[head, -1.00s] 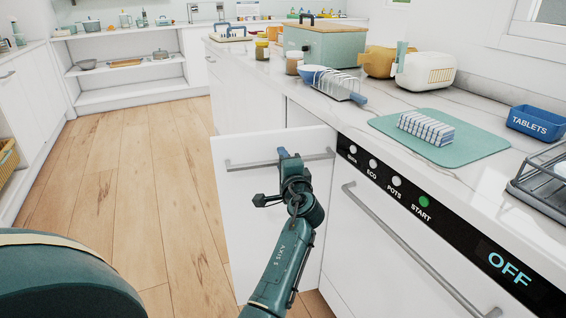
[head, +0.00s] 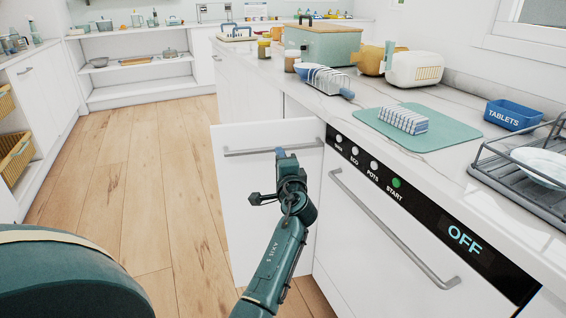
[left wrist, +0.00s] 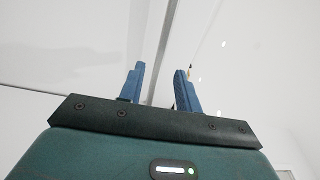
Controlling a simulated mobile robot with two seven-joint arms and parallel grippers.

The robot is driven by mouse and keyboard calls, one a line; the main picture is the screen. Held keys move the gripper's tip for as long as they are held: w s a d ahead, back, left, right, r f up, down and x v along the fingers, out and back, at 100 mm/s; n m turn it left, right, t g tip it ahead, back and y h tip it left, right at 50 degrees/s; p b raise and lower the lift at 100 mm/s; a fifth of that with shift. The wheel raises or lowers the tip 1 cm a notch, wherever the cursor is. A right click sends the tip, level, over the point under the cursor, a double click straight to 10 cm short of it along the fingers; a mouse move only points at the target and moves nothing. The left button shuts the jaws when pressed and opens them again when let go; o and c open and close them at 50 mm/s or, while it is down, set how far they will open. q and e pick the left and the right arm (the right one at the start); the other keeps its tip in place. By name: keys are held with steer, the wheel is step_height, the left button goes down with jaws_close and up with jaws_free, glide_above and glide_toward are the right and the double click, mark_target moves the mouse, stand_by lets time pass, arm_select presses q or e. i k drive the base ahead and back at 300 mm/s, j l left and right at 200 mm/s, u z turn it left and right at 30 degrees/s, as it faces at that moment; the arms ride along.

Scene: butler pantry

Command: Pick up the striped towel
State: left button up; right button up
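The striped towel (head: 403,120) is a folded blue-and-white block. It lies on a green mat (head: 450,131) on the counter, right of centre in the head view. My left gripper (head: 281,153) is at the middle of the head view, below the counter top and well to the left of the towel. Its fingers appear in front of a bar handle; I cannot tell whether they touch it. In the left wrist view, the blue fingers (left wrist: 160,85) are apart with nothing held between them. The towel does not show there. My right gripper is not in view.
A white panel (head: 262,222) with a bar handle stands out from the counter front, left of the dishwasher (head: 375,240). The wooden floor at left is clear.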

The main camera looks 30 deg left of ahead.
mark_target(413, 123)
steer(key=k+l, duration=0.1)
steer(key=l, duration=0.25)
steer(key=k+j, duration=0.8)
steer(key=k, duration=0.05)
